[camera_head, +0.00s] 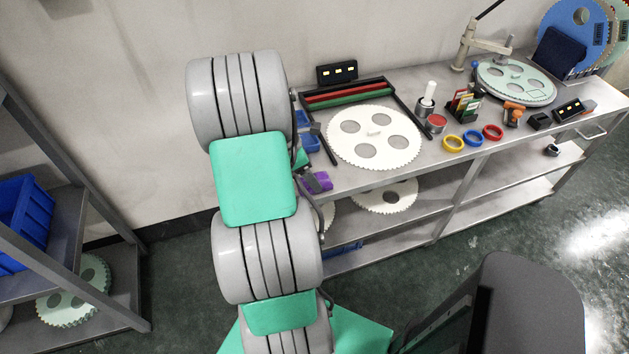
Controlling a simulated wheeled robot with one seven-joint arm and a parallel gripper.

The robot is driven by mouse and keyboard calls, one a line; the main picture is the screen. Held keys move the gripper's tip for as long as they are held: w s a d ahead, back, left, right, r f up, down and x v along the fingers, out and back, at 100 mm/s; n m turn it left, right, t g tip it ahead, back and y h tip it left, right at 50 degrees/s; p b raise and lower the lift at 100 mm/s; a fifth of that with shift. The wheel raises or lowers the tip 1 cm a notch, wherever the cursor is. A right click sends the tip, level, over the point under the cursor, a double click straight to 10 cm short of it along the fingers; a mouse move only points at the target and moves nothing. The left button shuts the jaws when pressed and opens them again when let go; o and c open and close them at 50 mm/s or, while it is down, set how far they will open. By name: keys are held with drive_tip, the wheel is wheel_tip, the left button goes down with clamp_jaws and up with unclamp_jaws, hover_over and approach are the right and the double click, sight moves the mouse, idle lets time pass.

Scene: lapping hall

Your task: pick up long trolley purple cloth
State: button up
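The purple cloth (321,181) is a small bundle at the left front corner of the long grey trolley (400,178), on or just at its top edge. My arm, in grey and green, rises in front of the trolley's left end and hides part of that area. Dark parts that look like my gripper (308,181) show beside the arm, right at the cloth's left side. The fingers are mostly hidden, so I cannot tell whether they touch the cloth or are open or shut.
A large white toothed disc (374,138) lies on the trolley top, with yellow, blue and red rings (493,132) to the right. A rack with a blue crate (24,217) stands at left. A dark rounded object (530,305) is at lower right.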

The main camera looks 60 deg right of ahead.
drive_tip(key=x, duration=0.3)
drive_tip(key=shift+f, duration=0.15)
drive_tip(key=shift+a, duration=0.1)
drive_tip(key=shift+f, duration=0.2)
drive_tip(key=shift+c, duration=0.6)
drive_tip(key=c, duration=1.5)
drive_tip(key=r, duration=0.3)
drive_tip(key=a+r, duration=0.1)
drive_tip(key=r, duration=0.1)
drive_tip(key=shift+s+r+b, duration=0.1)
drive_tip(key=shift+s+b, duration=0.1)
drive_tip(key=shift+b, duration=0.15)
drive_tip(key=s+a+r, duration=0.6)
drive_tip(key=a+r, duration=0.2)
drive_tip(key=a, duration=0.3)
drive_tip(key=shift+s+r, duration=0.2)
drive_tip(key=shift+s, duration=0.15)
